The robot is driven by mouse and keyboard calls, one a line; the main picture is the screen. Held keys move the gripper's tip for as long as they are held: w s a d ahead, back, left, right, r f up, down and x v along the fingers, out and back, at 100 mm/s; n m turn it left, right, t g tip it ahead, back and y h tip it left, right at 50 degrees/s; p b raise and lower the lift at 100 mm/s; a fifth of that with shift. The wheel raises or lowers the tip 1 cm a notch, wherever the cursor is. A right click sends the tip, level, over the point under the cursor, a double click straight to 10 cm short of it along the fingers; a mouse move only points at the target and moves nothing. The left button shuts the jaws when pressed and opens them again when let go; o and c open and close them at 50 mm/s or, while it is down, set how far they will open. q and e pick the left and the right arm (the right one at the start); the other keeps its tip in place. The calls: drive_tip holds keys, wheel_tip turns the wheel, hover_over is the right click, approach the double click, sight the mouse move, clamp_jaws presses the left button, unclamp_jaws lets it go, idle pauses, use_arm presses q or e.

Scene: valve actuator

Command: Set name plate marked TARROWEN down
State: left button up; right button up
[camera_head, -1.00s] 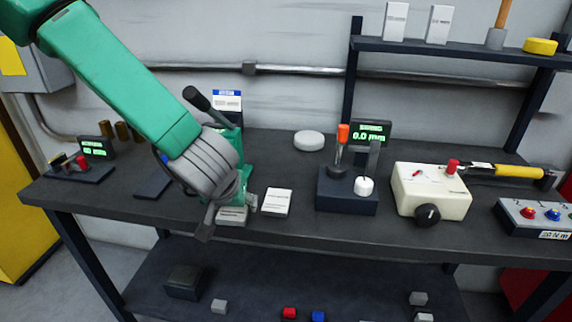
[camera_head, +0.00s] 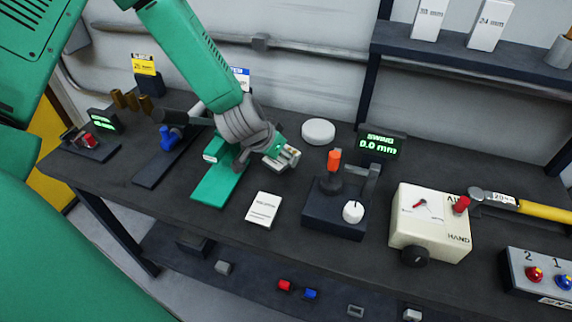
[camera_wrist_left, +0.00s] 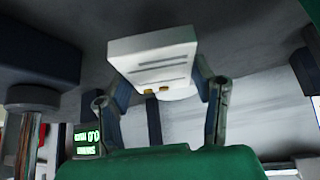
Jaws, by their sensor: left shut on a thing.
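My left gripper (camera_head: 284,158) is shut on a small pale plate (camera_head: 291,155) and holds it above the bench, right of the green lever device (camera_head: 216,184). The left wrist view shows the plate (camera_wrist_left: 153,50) gripped between both fingers of the gripper (camera_wrist_left: 160,82); grey lines and two small brass-coloured spots show on it. I cannot read a name on it. A white card or plate (camera_head: 264,208) with small dark print lies flat on the bench, right of the green base. Its print is too small to read. My right gripper is not in view.
The dark bench (camera_head: 170,205) carries a swing gauge (camera_head: 376,143), a lever block (camera_head: 336,207), a cream dial box (camera_head: 431,219) and a white disc (camera_head: 318,131). A blue device (camera_head: 173,136) stands left. Some bare bench lies around the white card.

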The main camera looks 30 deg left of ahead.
sight(283, 173)
use_arm(q)
drive_tip(key=f, duration=0.4)
drive_tip(key=shift+w+d+f, duration=0.1)
drive_tip(key=shift+d+f, duration=0.1)
drive_tip(key=shift+f, duration=0.1)
drive_tip(key=shift+a, duration=0.1)
drive_tip(key=o, duration=1.2)
drive_tip(key=shift+o, duration=0.2)
drive_tip(key=shift+r, duration=0.15)
drive_tip(key=v, duration=1.2)
